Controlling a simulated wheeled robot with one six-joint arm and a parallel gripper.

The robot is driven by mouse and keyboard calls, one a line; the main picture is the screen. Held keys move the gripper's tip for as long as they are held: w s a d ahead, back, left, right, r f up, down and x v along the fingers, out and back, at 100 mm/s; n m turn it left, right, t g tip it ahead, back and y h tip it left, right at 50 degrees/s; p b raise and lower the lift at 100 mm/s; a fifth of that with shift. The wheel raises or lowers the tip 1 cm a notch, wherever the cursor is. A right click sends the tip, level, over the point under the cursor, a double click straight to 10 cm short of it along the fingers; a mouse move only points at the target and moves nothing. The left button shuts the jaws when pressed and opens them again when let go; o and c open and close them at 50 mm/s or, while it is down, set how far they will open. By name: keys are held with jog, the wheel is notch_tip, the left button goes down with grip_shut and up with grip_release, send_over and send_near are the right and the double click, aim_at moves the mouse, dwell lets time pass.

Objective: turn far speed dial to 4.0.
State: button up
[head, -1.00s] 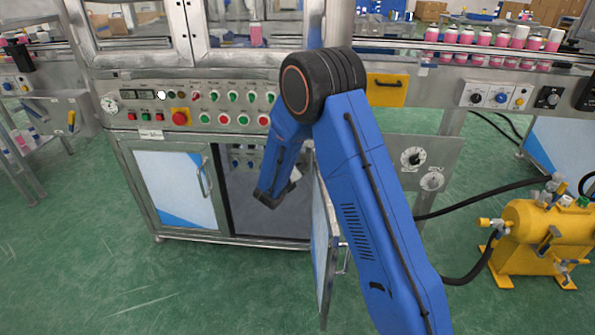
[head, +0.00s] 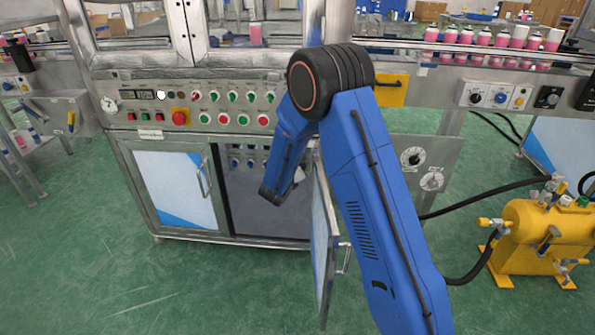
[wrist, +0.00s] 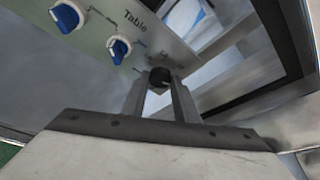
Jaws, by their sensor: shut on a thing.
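My gripper (wrist: 160,98) is shut on a small black dial (wrist: 160,76) in the wrist view, with a finger on each side of it. The dial's pointer and scale cannot be read. Two blue-and-white knobs (wrist: 67,16) sit on the same panel to the upper left, beside the printed word "Table". In the head view the end of my arm reaches down into the open cabinet, where several knobs (head: 250,163) show on an inner panel. The fingers and the held dial are hidden there.
The left door (head: 175,188) is shut. Above is a control panel (head: 150,82) with buttons and a red stop button (head: 180,117). A yellow tank (head: 545,235) stands at right. Green floor in front is clear.

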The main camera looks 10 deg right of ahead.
jog(key=shift+m+y, duration=0.7)
jog(key=shift+m, duration=0.2)
jog(key=o, duration=1.1)
jog(key=shift+c, duration=0.2)
jog(key=v, duration=1.7)
jog(key=shift+s, duration=0.3)
jog(key=shift+s, duration=0.1)
